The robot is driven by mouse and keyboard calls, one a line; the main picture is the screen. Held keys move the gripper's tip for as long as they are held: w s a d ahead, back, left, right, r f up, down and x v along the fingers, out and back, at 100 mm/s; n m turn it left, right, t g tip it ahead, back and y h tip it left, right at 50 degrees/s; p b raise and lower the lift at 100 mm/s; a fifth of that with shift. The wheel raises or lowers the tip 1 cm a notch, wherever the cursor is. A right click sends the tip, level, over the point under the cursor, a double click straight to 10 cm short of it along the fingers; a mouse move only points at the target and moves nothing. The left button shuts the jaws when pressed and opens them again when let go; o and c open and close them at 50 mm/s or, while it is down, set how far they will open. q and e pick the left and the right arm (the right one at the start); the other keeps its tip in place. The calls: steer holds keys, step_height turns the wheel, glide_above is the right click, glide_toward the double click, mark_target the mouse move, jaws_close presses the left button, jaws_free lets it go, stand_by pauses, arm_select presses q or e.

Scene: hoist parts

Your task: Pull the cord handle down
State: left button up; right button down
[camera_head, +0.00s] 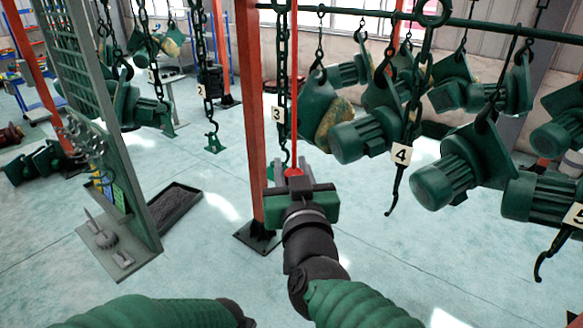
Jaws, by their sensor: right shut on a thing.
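A thin red cord (294,90) hangs from above, close beside the dark chain with the white "3" tag. The red cord handle (293,172) is at its lower end, in the middle of the view. My right gripper (293,180) reaches up from below and is shut on the handle. Its jaws hide most of the handle. My left arm shows only as a green sleeve and dark joint at the bottom left; its gripper is out of view.
Chains with numbered tags, such as the "4" tag (401,153), and green hoist motors (447,182) hang at the right. A red post (250,120) stands just left of my right gripper. A grey panel stand (100,130) and a dark tray (174,207) are at the left.

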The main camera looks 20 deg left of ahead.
step_height(320, 180, down, 4)
steer(key=b, duration=0.3)
steer(key=shift+f, duration=0.25)
steer(key=c, duration=1.1)
jaws_free()
steer(key=shift+s, duration=0.1)
steer(key=shift+o, duration=0.2)
steer(key=p+v, duration=0.6)
steer(key=v, duration=1)
steer(key=shift+s+p, duration=0.35)
steer(key=shift+s, duration=0.05)
